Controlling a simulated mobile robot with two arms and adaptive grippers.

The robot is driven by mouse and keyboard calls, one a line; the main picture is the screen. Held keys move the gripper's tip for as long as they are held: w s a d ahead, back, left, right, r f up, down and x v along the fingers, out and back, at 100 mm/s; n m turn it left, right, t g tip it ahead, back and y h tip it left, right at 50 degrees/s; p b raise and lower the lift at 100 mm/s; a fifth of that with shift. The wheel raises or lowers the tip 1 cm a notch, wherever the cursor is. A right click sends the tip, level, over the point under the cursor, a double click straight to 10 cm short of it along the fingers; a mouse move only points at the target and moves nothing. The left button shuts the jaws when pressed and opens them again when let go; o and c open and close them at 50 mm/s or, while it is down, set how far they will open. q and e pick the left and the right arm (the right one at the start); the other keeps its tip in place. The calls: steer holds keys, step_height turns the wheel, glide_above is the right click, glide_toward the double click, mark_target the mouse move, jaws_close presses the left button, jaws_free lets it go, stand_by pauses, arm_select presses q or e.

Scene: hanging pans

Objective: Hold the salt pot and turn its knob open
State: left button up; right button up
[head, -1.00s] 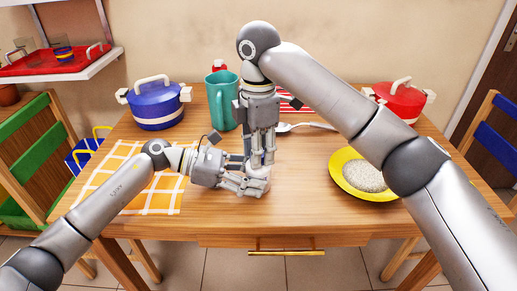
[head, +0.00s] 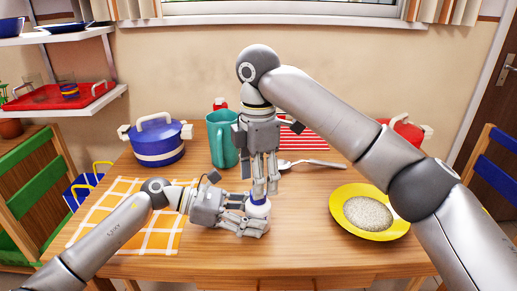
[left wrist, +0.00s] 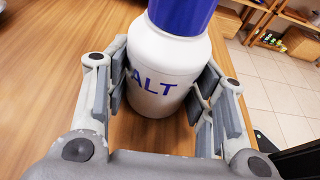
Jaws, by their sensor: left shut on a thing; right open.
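The salt pot is a white bottle with blue lettering and a blue top. It stands upright on the wooden table (head: 300,235), mostly hidden by my grippers in the head view (head: 258,211). It shows large in the left wrist view (left wrist: 165,65), its top cut off by the frame edge. My left gripper (head: 250,221) is shut around the white body, fingers on both sides; these also show in the left wrist view (left wrist: 160,105). My right gripper (head: 265,190) is open and points down just above the blue top. Whether it touches the top cannot be told.
A teal mug (head: 222,145) and a spoon (head: 312,163) are behind my grippers. A blue pot (head: 158,148) stands back left, a red pot (head: 405,130) back right. A yellow plate (head: 400,224) of grains is at right, and a checked orange mat (head: 150,235) at left.

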step_height(320, 180, up, 9)
steer(key=shift+f, duration=0.2)
stand_by(0.4)
arm_select(q)
steer(key=o, duration=1.1)
steer(key=shift+a, duration=0.1)
